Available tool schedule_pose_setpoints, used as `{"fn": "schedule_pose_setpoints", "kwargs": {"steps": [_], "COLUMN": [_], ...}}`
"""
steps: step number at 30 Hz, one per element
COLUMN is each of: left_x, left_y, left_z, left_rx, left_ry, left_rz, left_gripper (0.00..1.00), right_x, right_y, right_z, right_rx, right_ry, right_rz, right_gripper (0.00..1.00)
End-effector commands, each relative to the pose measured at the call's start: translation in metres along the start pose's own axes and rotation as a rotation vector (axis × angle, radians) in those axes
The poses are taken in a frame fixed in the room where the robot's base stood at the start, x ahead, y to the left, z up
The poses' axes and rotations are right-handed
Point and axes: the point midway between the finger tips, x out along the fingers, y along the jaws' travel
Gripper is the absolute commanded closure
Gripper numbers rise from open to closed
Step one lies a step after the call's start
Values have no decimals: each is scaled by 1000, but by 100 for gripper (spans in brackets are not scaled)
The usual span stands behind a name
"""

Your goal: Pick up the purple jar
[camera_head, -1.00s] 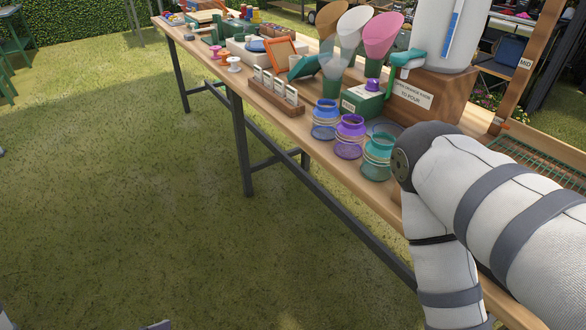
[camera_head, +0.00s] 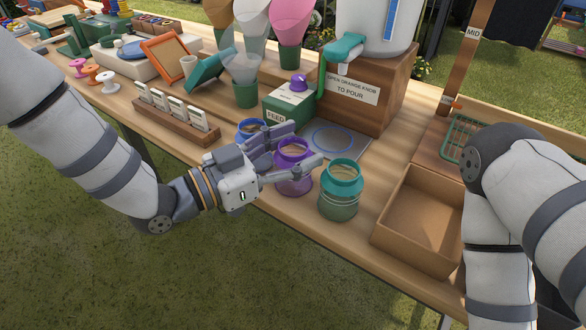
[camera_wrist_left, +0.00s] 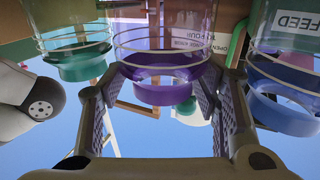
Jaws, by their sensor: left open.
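The purple jar (camera_head: 294,183) stands upright on the wooden table, between a blue jar (camera_head: 249,128) and a teal jar (camera_head: 340,188). My left gripper (camera_head: 305,143) is open, with one finger on each side of the purple jar near its neck. I cannot tell whether either finger touches it. In the left wrist view the purple jar (camera_wrist_left: 163,60) appears upside down between the open fingers. The teal jar (camera_wrist_left: 78,55) is to its left there and the blue jar (camera_wrist_left: 285,100) to its right. My right gripper is outside the view; only its arm shows.
Behind the jars are a green feed box (camera_head: 288,107), a mat with a blue ring (camera_head: 352,139) and a dispenser on a wooden block (camera_head: 385,95). An empty wooden tray (camera_head: 388,212) is to the right. A row of labelled holders (camera_head: 176,122) is left of the jars.

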Motion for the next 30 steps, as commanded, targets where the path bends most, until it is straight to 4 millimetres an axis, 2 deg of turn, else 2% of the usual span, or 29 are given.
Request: {"fn": "schedule_pose_setpoints", "kwargs": {"steps": [6, 12, 14, 26, 28, 30], "left_x": [1, 1, 1, 1, 1, 0], "left_y": [0, 0, 0, 1, 1, 1], "left_z": [1, 1, 1, 2, -8, -26], "left_rx": [-1, -2, -2, -7, -4, 1], "left_ry": [-1, -2, -3, -9, -7, -4], "left_rz": [-1, -1, -1, 1, 1, 0], "left_gripper": [44, 89, 100, 100, 100, 100], "right_x": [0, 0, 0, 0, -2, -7], "right_y": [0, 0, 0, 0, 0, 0], "right_z": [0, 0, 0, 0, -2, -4], "right_rx": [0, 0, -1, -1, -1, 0], "right_ry": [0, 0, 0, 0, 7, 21], "right_rz": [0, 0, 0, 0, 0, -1], "right_gripper": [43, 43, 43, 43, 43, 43]}}
